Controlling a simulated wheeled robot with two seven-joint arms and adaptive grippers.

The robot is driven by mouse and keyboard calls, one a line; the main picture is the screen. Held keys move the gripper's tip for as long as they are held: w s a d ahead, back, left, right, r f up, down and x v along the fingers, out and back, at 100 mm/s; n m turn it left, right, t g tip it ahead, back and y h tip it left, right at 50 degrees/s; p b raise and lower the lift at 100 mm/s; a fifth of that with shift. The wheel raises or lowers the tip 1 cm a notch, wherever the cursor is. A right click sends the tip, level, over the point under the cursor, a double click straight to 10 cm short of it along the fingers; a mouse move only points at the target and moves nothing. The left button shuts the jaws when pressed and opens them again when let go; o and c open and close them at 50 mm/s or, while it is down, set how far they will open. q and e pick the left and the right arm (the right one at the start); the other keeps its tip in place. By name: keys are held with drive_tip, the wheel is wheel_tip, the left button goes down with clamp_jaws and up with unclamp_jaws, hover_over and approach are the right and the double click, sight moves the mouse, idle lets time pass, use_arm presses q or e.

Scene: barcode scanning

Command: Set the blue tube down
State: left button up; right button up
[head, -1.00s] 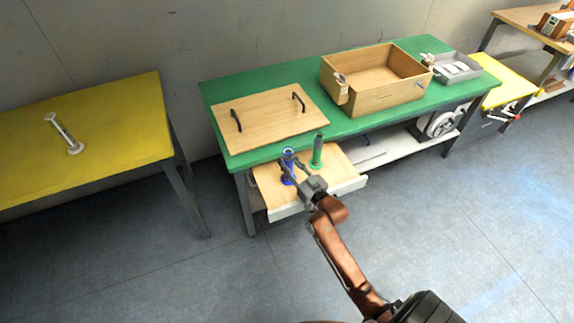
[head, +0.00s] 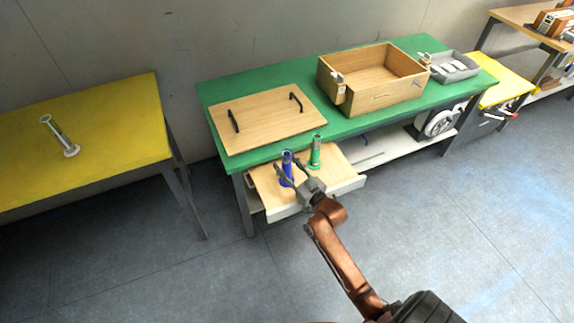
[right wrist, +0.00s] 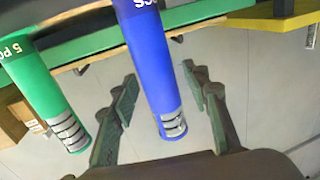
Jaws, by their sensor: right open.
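The blue tube (head: 286,171) stands upright in the pulled-out wooden drawer (head: 300,197) under the green table. My right gripper (head: 288,174) is open at the blue tube. In the right wrist view, the blue tube (right wrist: 152,70) lies between the spread fingers (right wrist: 160,105), with a gap showing on either side. A green tube (head: 315,152) stands close by to the right in the drawer; in the right wrist view it appears left of the blue one (right wrist: 42,90). My left gripper is out of view.
The green table (head: 345,127) carries a wooden panel with two black handles (head: 268,117), an open wooden box (head: 372,92) and a grey tray (head: 455,68). The drawer's right part is bare.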

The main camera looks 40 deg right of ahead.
drive_tip(key=shift+r, duration=0.1)
drive_tip(key=shift+s, duration=0.2)
drive_tip(key=s+p, duration=0.1)
drive_tip(key=s, duration=0.2)
drive_tip(key=s+p, duration=0.1)
drive_tip(key=s, duration=0.3)
drive_tip(key=s+p, duration=0.1)
drive_tip(key=s, duration=0.3)
drive_tip(key=shift+s+a, duration=0.2)
drive_tip(key=shift+a, duration=0.05)
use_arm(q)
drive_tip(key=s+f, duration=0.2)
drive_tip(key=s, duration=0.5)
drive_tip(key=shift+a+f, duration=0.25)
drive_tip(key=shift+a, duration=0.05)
use_arm(e)
drive_tip(key=shift+s, duration=0.1)
